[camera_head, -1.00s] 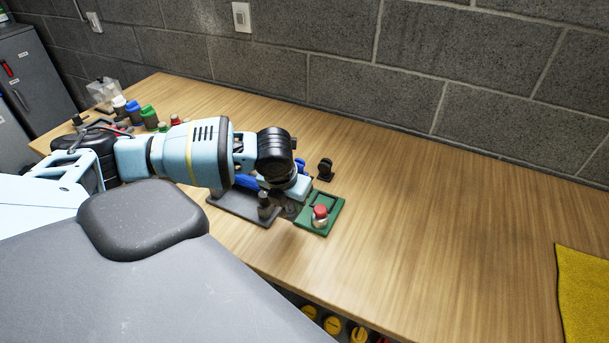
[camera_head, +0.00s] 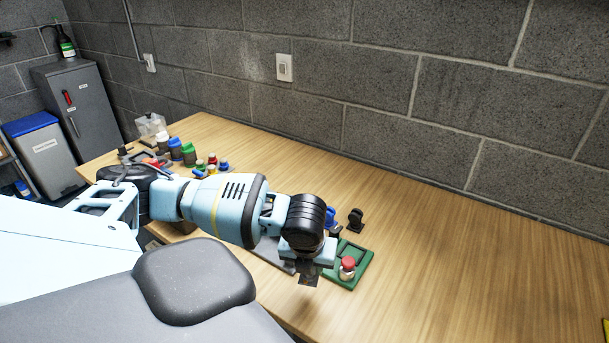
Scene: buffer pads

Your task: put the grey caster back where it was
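My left gripper (camera_head: 308,274) points down at the front edge of the grey pad, just left of the green pad (camera_head: 364,271). Its dark fingertips are small and I cannot tell whether they are apart or hold anything. The grey pad (camera_head: 272,252) is mostly hidden behind my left arm. I cannot make out a grey caster for certain. A black caster (camera_head: 355,218) stands on the bare table behind the green pad. A blue piece (camera_head: 331,217) shows beside it, partly behind my wrist. My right gripper is not in view.
A red-topped piece (camera_head: 348,266) stands on the green pad's front part; its rear has a dark square outline. Several coloured pieces and bottles (camera_head: 188,153) stand at the table's far left. The wooden table (camera_head: 470,260) is clear on the right. A block wall runs behind.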

